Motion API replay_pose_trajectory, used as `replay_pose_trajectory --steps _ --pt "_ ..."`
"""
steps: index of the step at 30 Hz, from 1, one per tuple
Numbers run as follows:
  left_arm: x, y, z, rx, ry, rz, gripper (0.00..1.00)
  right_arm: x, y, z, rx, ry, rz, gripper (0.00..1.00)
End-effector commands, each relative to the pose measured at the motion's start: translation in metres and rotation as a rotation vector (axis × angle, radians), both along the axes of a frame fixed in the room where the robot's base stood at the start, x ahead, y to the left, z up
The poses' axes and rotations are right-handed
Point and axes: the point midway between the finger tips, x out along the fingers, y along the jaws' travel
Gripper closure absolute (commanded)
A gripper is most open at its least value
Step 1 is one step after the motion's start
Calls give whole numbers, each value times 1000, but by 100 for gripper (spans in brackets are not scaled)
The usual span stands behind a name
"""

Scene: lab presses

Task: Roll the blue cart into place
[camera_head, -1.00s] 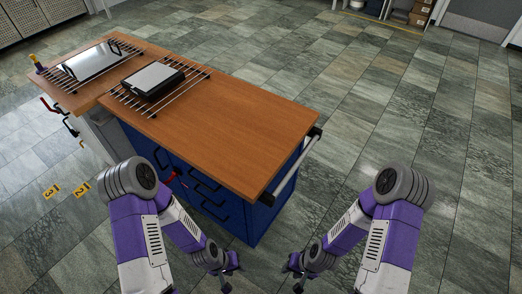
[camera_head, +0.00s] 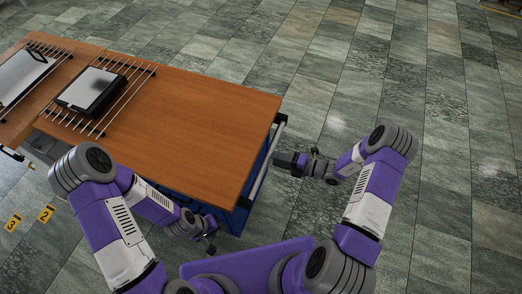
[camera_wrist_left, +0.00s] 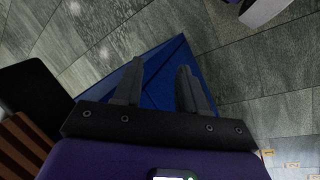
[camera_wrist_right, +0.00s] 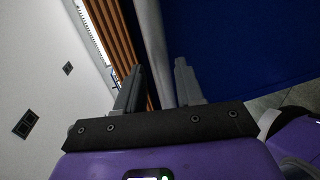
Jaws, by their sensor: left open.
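The blue cart has a wooden top (camera_head: 190,125), with its blue side (camera_head: 232,218) partly hidden behind my left arm. A pale handle bar (camera_head: 262,172) runs along its right end. My right gripper (camera_head: 284,161) is at this bar. In the right wrist view its fingers (camera_wrist_right: 158,88) are apart, with the bar (camera_wrist_right: 152,45) showing between them; contact cannot be told. My left gripper (camera_head: 211,242) is low beside the cart's near corner. In the left wrist view its fingers (camera_wrist_left: 158,88) are open and empty, with a blue cart corner (camera_wrist_left: 160,70) beyond them.
A dark press (camera_head: 90,91) sits on a wire rack at the cart top's left part. Another wooden surface with a tray-like device (camera_head: 22,72) adjoins at far left. Yellow floor numbers 2 (camera_head: 46,214) and 3 (camera_head: 12,223) lie lower left. Tiled floor at right is clear.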

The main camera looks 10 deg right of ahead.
Motion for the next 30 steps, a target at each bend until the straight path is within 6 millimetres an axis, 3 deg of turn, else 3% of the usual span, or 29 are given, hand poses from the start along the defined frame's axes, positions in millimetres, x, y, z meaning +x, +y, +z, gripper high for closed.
replay_pose_trajectory --steps 12,24,30 --pt "0 0 -10 0 1 0 59 32 50 -13 -1 0 5 63" --pt "0 0 -10 0 1 0 59 37 58 -14 -2 -1 5 63" --pt "0 0 -10 0 1 0 59 37 58 -14 -2 -1 5 94"
